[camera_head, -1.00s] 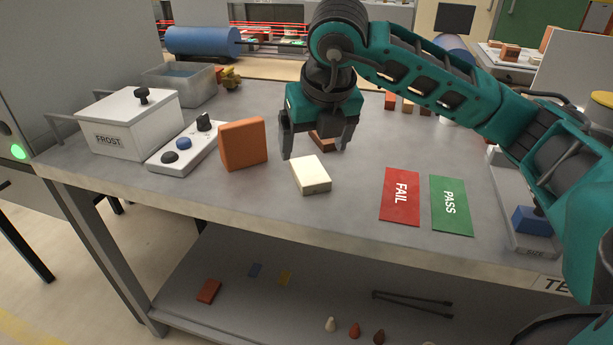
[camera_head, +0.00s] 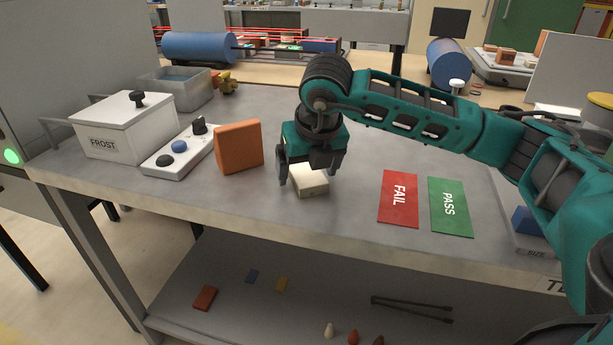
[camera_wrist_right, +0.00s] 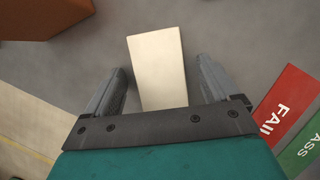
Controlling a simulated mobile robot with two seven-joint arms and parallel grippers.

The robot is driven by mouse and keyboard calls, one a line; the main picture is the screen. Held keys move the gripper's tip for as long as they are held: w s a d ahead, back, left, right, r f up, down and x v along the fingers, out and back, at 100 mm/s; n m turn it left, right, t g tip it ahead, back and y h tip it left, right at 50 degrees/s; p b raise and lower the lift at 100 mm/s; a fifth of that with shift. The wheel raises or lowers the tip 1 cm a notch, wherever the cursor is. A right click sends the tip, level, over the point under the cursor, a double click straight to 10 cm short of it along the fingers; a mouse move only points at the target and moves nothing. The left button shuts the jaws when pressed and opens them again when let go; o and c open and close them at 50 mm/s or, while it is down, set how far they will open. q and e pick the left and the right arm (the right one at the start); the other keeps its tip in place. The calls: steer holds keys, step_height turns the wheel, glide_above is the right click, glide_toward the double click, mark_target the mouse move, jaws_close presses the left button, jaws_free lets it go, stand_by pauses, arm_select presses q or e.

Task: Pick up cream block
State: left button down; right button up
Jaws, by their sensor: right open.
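The cream block (camera_head: 312,187) lies flat on the grey table near its front edge, to the right of a standing orange brick. My right gripper (camera_head: 309,180) is open just above and around the cream block and hides its back part in the head view. In the right wrist view the cream block (camera_wrist_right: 158,68) lies between the two fingers of the right gripper (camera_wrist_right: 163,85), with a gap on each side. My left gripper is not in view.
The orange brick (camera_head: 239,146) stands close on the left. A control box (camera_head: 180,152) and the white FROST box (camera_head: 125,128) are farther left. The red FAIL mat (camera_head: 398,198) and green PASS mat (camera_head: 450,206) lie to the right, with bare table between.

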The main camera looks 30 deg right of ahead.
steer(key=shift+f, duration=0.15)
steer(key=c, duration=1.2)
steer(key=shift+c, duration=0.3)
